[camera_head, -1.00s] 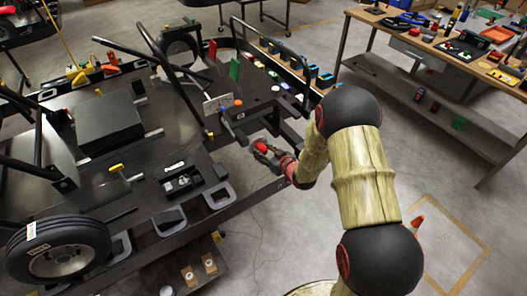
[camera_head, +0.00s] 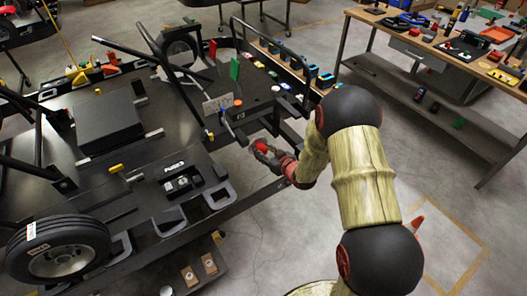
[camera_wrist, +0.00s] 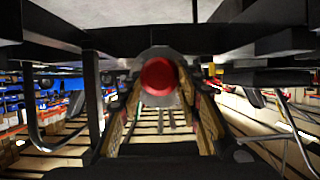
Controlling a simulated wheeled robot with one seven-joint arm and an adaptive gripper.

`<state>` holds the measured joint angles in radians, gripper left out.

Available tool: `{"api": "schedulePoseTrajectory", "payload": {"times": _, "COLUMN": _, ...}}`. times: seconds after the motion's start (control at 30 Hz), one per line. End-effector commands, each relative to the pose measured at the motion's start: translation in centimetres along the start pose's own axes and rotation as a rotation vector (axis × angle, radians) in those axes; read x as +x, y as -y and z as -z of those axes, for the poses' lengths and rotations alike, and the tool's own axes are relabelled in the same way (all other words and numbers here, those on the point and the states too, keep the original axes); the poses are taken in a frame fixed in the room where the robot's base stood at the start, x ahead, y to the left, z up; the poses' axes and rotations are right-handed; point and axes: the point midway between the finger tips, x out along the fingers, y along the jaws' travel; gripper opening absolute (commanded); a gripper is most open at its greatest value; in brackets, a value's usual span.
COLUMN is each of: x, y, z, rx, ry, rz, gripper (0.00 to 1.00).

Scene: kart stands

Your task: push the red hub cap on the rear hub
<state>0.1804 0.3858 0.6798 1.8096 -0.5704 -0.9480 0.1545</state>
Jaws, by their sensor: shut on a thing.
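The red hub cap (camera_head: 261,146) is at the tip of my gripper (camera_head: 266,153), beside the near right corner of the black kart frame. In the wrist view the round red cap (camera_wrist: 158,76) faces the camera between the two fingers of my gripper (camera_wrist: 160,95), which are shut on it. A grey round rim shows around the cap's upper edge. I cannot tell whether that is the rear hub, or whether the cap touches it. Dark frame bars (camera_wrist: 150,38) cross just above the cap.
The kart stand fills the left, with a black tyre (camera_head: 60,248) at its near left. A workbench (camera_head: 440,45) with tools stands at the upper right. Open floor lies between the kart and the bench.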

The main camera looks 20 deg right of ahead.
Motion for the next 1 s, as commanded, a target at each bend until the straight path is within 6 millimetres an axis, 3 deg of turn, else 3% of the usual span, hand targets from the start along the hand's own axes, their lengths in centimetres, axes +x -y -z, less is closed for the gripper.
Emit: {"api": "schedulePoseTrajectory", "payload": {"times": 1.0, "x": -0.84, "y": -0.06, "z": -0.41, "rx": 0.000, "ry": 0.001, "rz": -0.001, "gripper": 0.03}}
